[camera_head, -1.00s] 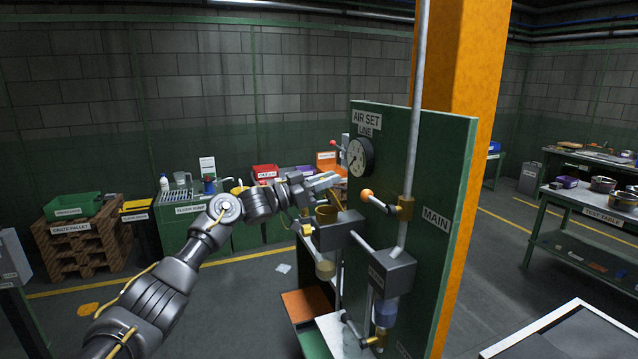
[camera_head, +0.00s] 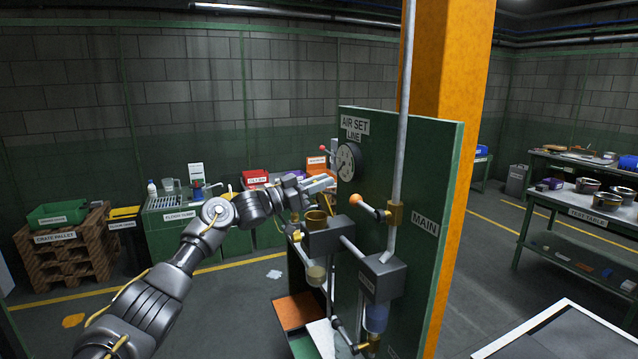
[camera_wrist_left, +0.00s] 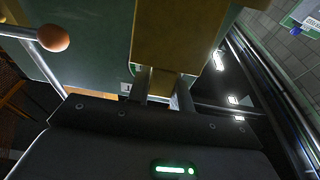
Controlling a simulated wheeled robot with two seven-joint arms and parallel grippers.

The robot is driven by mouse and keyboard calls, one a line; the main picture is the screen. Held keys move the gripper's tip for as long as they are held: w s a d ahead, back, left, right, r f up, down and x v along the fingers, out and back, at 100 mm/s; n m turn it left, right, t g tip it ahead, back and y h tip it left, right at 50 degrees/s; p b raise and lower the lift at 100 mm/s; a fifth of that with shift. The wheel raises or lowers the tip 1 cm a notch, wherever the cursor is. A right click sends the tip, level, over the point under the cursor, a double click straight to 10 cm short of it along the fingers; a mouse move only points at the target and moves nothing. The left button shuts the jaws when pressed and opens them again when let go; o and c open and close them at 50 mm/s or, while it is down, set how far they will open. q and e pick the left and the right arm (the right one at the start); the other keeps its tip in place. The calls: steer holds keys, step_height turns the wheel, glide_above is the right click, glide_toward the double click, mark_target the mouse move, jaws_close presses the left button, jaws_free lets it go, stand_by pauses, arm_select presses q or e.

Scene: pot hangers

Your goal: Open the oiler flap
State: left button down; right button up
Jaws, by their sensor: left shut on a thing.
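The oiler (camera_head: 324,239) is a grey block with an open brass cup (camera_head: 316,222) on top, on the left of the green panel. My left gripper (camera_head: 322,184) is just above the cup, its fingers pointing right toward the panel. In the wrist view, the brass-coloured flap (camera_wrist_left: 180,38) fills the upper middle, and my left gripper (camera_wrist_left: 160,88) is shut on its narrow tab. The flap's hinge is hidden, and its exact angle is hard to tell in the head view. My right gripper is not in view.
A round gauge (camera_head: 349,161) and a lever with an orange ball (camera_head: 355,199) stick out from the panel (camera_head: 425,175) close to my left gripper. The ball also shows in the wrist view (camera_wrist_left: 53,38). A vertical grey pipe (camera_head: 404,110) runs up the panel's face.

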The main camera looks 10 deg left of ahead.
arm_select(q)
steer(key=shift+d+f, duration=0.15)
steer(key=shift+f, duration=0.1)
stand_by(0.5)
steer(key=c, duration=1.6)
jaws_free()
steer(key=o, duration=0.4)
steer(key=shift+w+d, duration=0.2)
steer(key=shift+w, duration=0.05)
steer(key=shift+c, duration=0.2)
steer(key=shift+s+a, duration=0.2)
steer(key=shift+a, duration=0.05)
steer(key=b+v, duration=0.5)
steer(key=v, duration=0.5)
steer(key=shift+a, duration=0.15)
